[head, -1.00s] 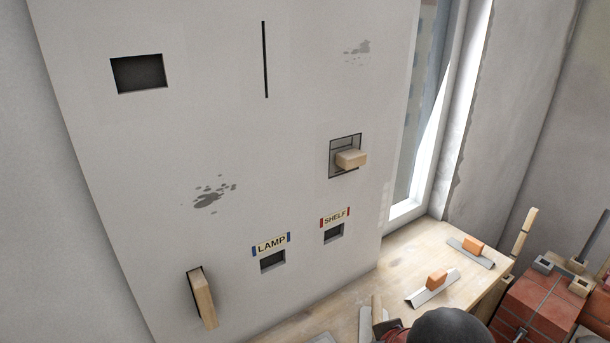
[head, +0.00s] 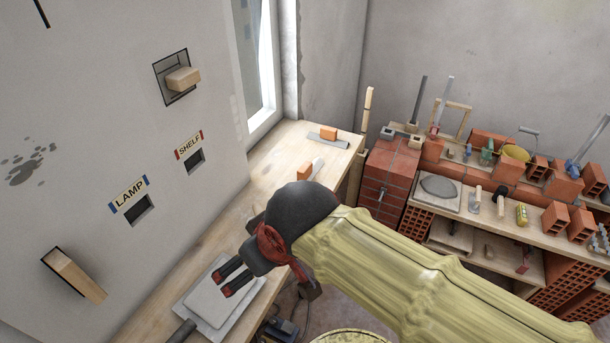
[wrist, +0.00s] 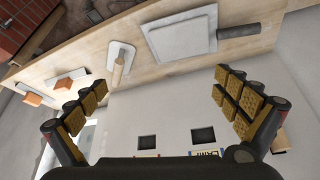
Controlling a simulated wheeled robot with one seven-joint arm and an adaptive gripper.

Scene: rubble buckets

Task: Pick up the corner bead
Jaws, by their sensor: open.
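Two grey metal strips, each with an orange block on it, lie on the wooden bench by the window; I cannot tell for sure which is the corner bead. The far strip (head: 315,137) is near the bench's end, and the nearer strip (head: 318,168) is partly hidden by my arm. Both also show at the left of the wrist view, the far strip (wrist: 28,92) and the nearer strip (wrist: 62,78). My gripper (head: 232,275) is open and empty above the bench's near part, apart from both strips. In the wrist view its fingers (wrist: 160,100) are spread wide.
A grey board (head: 205,300) with a dark handle lies below my gripper. A wooden-handled trowel (wrist: 119,62) lies between it and the strips. The panel (head: 90,130) with protruding wooden blocks stands at left. Brick shelves (head: 475,205) with tools stand at right.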

